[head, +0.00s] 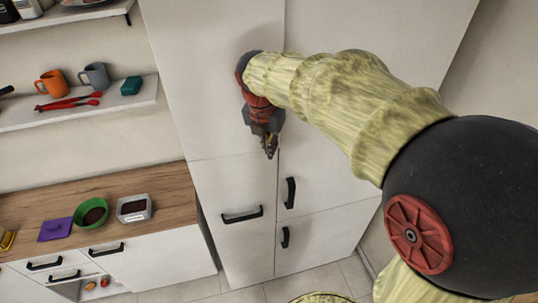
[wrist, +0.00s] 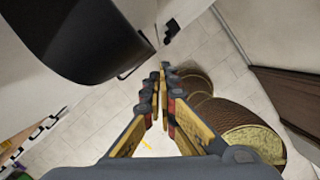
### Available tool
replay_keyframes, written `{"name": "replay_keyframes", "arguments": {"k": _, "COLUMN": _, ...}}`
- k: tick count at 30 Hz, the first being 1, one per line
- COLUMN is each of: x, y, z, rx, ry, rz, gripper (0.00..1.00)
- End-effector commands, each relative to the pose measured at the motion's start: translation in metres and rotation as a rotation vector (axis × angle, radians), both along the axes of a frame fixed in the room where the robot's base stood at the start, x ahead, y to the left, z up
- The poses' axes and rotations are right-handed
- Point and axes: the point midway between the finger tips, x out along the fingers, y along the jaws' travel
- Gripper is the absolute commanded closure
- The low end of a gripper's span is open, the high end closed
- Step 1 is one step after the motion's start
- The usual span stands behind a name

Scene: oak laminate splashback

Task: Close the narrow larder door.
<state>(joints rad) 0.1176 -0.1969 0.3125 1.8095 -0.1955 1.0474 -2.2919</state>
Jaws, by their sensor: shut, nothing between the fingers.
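Tall white cabinet fronts stand in the middle of the head view. The left column has an upper front (head: 215,80) and a lower front (head: 240,250) with a horizontal black handle (head: 242,214). The right column has an upright black handle (head: 290,193) on its upper front and a smaller one (head: 285,237) below. I cannot tell for sure which front is the narrow larder door, or how far it stands open. My gripper (head: 270,150) points down in front of the seam between the columns. In the wrist view its fingertips (wrist: 160,70) are together, with nothing between them.
At left, a wooden counter (head: 160,178) holds a purple item (head: 55,229), a green bowl (head: 90,213) and a clear container (head: 134,208). Above it, a shelf (head: 130,103) holds mugs and red utensils. Tiled floor (wrist: 110,105) lies open below my gripper.

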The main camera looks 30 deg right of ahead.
Motion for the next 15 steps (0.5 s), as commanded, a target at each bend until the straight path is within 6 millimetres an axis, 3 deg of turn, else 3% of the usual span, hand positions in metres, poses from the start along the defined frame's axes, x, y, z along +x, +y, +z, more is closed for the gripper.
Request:
{"name": "replay_keyframes", "arguments": {"k": 6, "x": 0.015, "y": -0.008, "z": 0.000, "rx": 0.000, "ry": 0.000, "rz": -0.005, "gripper": 1.00}}
{"name": "replay_keyframes", "arguments": {"k": 15, "x": 0.020, "y": -0.010, "z": 0.000, "rx": 0.000, "ry": -0.002, "rz": -0.006, "gripper": 1.00}}
